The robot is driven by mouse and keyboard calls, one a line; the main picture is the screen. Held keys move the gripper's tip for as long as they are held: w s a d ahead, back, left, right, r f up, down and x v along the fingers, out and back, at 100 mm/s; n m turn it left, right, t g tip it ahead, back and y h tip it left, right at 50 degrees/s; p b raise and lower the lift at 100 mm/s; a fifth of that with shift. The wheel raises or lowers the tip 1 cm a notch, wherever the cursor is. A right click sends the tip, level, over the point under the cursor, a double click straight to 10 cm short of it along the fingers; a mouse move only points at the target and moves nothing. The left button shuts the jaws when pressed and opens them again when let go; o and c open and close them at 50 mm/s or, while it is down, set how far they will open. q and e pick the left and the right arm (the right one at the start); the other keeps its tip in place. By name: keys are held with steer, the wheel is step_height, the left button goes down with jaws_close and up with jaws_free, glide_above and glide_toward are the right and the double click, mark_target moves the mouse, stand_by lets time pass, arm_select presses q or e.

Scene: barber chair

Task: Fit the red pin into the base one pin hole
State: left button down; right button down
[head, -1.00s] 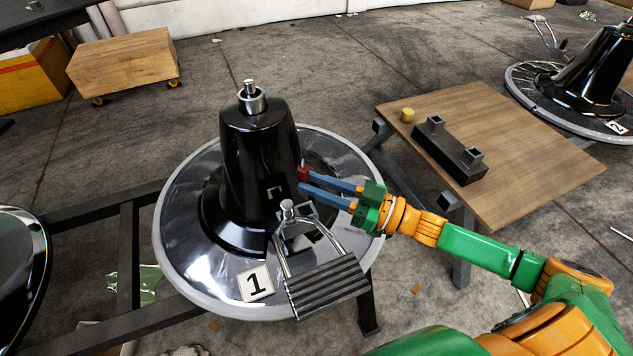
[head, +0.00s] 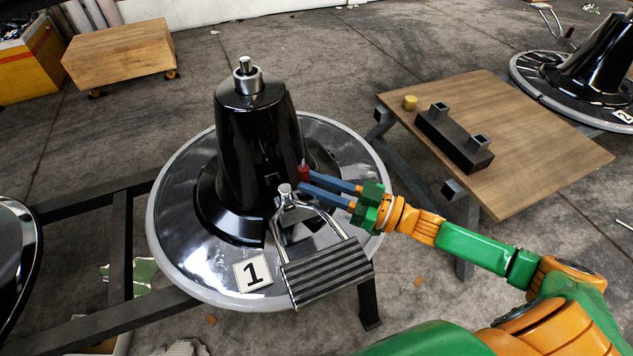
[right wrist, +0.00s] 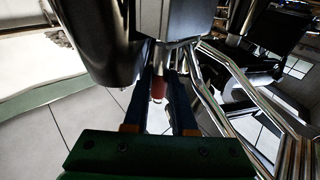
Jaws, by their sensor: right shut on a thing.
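The red pin (head: 304,171) is a small red piece with a light tip. My right gripper (head: 303,178) is shut on it beside the right side of the black column of base one (head: 254,130). In the right wrist view the red pin (right wrist: 158,88) sits between the fingers (right wrist: 160,85), close to the dark column. Base one is a glossy disc with a "1" label (head: 253,271) and a metal post (head: 246,66) on top. A dark square mark on the column's front is partly visible; I cannot tell whether the pin touches the hole. My left gripper is not in view.
A ribbed footrest (head: 327,273) on a chrome frame stands in front of the column, close below my right gripper. A wooden table (head: 545,140) at right holds a black block (head: 455,140) and a yellow cylinder (head: 409,103). Base two (head: 590,75) stands at far right.

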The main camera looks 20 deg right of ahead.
steer(key=shift+p, duration=0.35)
stand_by(0.8)
steer(key=shift+f+b, duration=1.6)
steer(key=shift+f, duration=0.5)
steer(key=c, duration=0.6)
jaws_free()
steer(key=shift+c, duration=0.2)
steer(key=p+v, duration=0.1)
steer(key=v, duration=0.6)
